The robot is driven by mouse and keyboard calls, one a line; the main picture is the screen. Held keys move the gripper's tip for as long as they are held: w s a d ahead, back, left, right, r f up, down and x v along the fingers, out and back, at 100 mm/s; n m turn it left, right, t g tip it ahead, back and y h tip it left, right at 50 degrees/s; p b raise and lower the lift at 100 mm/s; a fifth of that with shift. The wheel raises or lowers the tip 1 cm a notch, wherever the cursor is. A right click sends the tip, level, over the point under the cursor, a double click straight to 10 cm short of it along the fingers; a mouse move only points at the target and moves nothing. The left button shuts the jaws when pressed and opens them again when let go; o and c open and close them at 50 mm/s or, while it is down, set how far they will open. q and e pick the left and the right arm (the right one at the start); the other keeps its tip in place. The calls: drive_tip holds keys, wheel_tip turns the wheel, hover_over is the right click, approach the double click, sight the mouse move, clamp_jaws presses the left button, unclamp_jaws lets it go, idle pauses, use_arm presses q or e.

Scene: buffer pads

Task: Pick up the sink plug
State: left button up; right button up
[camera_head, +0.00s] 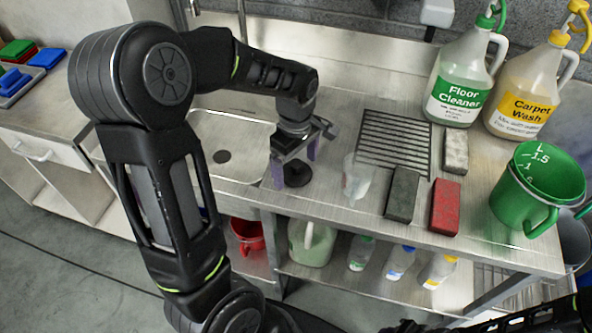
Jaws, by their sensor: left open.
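The sink plug (297,174) is a round black disc lying on the metal counter, just right of the sink basin. My left gripper (293,172) points down over it, its purple-tipped fingers open, one at each side of the plug in the picture. I cannot tell whether the fingers touch it. The wrist hides part of the view just behind the plug. My right arm (500,322) shows only as dark parts at the bottom right edge, and its gripper is out of view.
The sink basin (228,138) is left of the plug. A clear cup (357,178) stands close on its right. Dark grey (402,194), red (445,207) and light grey (455,152) blocks, a green jug (538,188) and large bottles (461,78) are farther right.

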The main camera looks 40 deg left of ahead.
sight(296, 162)
use_arm(q)
drive_tip(key=shift+c, duration=0.3)
drive_tip(key=c, duration=1.4)
drive_tip(key=shift+r, duration=0.2)
drive_tip(key=shift+r, duration=0.55)
wheel_tip(296, 162, up, 2)
drive_tip(key=shift+w+r+b, duration=0.1)
drive_tip(key=shift+b, duration=0.25)
drive_tip(key=s+d+b, duration=0.1)
drive_tip(key=s+d, duration=0.1)
drive_tip(key=s, duration=0.3)
drive_tip(key=s+d+b, duration=0.1)
drive_tip(key=s+d, duration=0.1)
drive_tip(key=s, duration=0.4)
drive_tip(key=s+d+b, duration=0.1)
drive_tip(key=s+d, duration=0.1)
drive_tip(key=s, duration=0.4)
drive_tip(key=shift+s, duration=0.1)
